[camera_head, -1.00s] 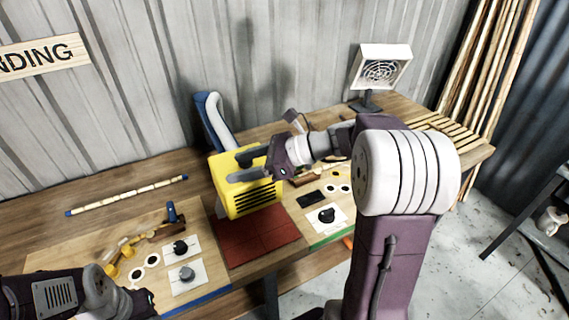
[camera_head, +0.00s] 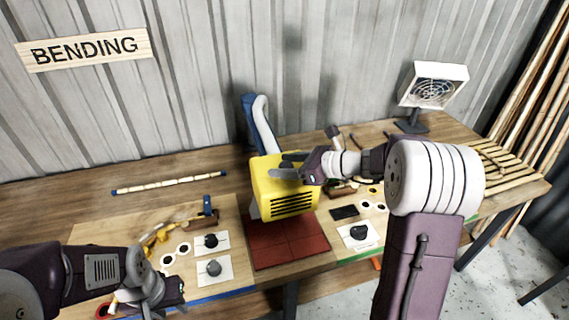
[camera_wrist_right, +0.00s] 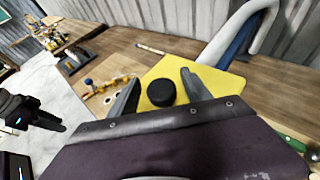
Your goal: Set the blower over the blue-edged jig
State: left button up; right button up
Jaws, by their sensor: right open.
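The blower is a yellow box (camera_head: 272,187) with black slots, on the red mat (camera_head: 290,250) at the middle of the bench. My right gripper (camera_head: 280,166) is at its upper side, fingers spread. In the right wrist view, the open fingers (camera_wrist_right: 160,77) lie either side of a round black knob (camera_wrist_right: 161,92) on the yellow blower (camera_wrist_right: 215,85). Whether they touch it I cannot tell. The blue-edged jig (camera_head: 120,237) is a wooden board left of the mat. My left gripper (camera_head: 165,292) is over its front left part; its fingers are unclear.
A blue-and-white hose (camera_head: 262,125) rises behind the blower. A green-edged board (camera_head: 345,252) with small parts is right of the mat. A rattan rod (camera_head: 168,184) lies at the back left. A fan (camera_head: 435,88) stands back right.

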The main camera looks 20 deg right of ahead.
jog(key=shift+s+d, duration=0.2)
jog(key=shift+d, duration=0.05)
jog(key=shift+c, duration=0.7)
jog(key=shift+a, duration=0.1)
grip_shut()
jog(key=shift+w+r, duration=0.1)
dwell(0.4)
